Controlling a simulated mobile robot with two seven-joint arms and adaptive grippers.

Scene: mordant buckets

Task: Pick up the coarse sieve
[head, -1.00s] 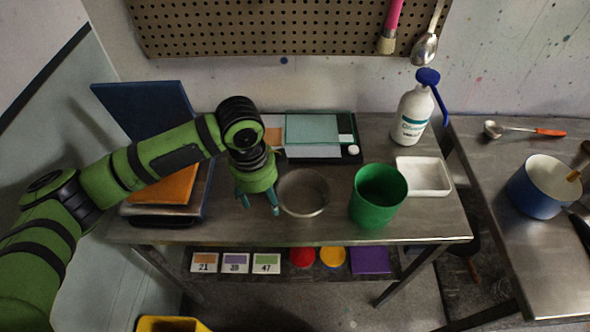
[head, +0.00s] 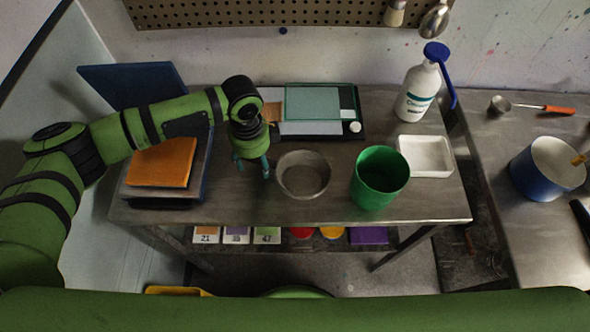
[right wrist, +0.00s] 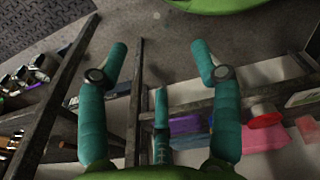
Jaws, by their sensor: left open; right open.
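The sieve, a round grey metal pan (head: 303,175), stands on the metal table in the head view, left of the green cup. Its mesh is too small to make out. My left gripper (head: 254,173) is open and empty, fingers pointing down, just left of the sieve's rim and apart from it in the picture. My right gripper (right wrist: 157,48) is open and empty in the right wrist view, above the floor and shelf area. The sieve does not show there.
A green cup (head: 379,178) stands close right of the sieve, with a white tray (head: 428,157) beyond it. A scale-like device (head: 318,128) lies behind. A blue-lidded bottle (head: 418,92) stands at the back. An orange slab (head: 162,163) lies left. My right arm crosses the bottom.

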